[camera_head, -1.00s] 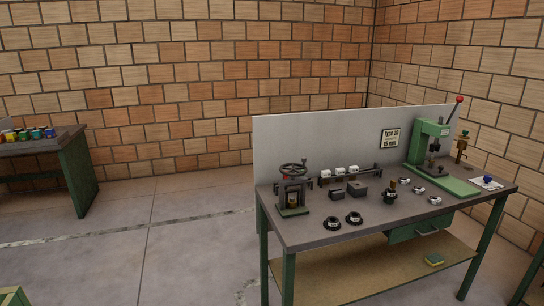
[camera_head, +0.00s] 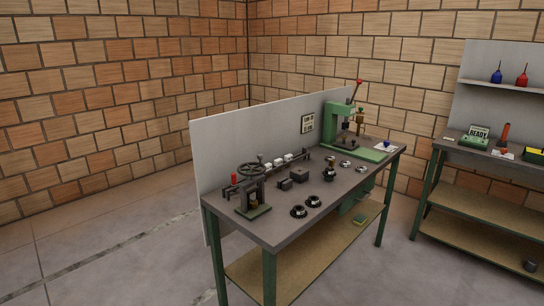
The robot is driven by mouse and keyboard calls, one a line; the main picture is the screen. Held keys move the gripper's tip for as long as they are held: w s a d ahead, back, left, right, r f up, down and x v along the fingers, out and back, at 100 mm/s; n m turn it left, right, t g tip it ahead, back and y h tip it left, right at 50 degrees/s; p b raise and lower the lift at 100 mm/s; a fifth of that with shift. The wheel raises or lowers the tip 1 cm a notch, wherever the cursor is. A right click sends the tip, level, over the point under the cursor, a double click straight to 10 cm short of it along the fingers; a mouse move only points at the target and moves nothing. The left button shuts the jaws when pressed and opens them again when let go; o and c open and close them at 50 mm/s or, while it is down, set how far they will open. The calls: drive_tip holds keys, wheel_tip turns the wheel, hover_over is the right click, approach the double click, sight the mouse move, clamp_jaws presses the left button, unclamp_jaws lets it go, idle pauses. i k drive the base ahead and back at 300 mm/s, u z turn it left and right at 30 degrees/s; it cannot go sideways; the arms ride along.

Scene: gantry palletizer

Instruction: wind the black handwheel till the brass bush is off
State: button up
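The black handwheel (camera_head: 251,170) sits level on top of a small dark screw-press frame (camera_head: 252,194) at the near left end of the workbench. My gripper is not in view.
The workbench (camera_head: 276,227) also holds black rings (camera_head: 299,211), dark blocks (camera_head: 300,174), small silver rings (camera_head: 345,164) and a green lever press (camera_head: 338,122). A second bench (camera_head: 440,145) stands at right. Open floor (camera_head: 120,240) lies at left.

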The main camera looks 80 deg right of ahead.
sight(260, 156)
drive_tip(key=z, duration=0.75)
drive_tip(key=i, duration=0.75)
drive_tip(key=z, duration=1.1)
drive_tip(key=i, duration=0.25)
drive_tip(key=z, duration=0.15)
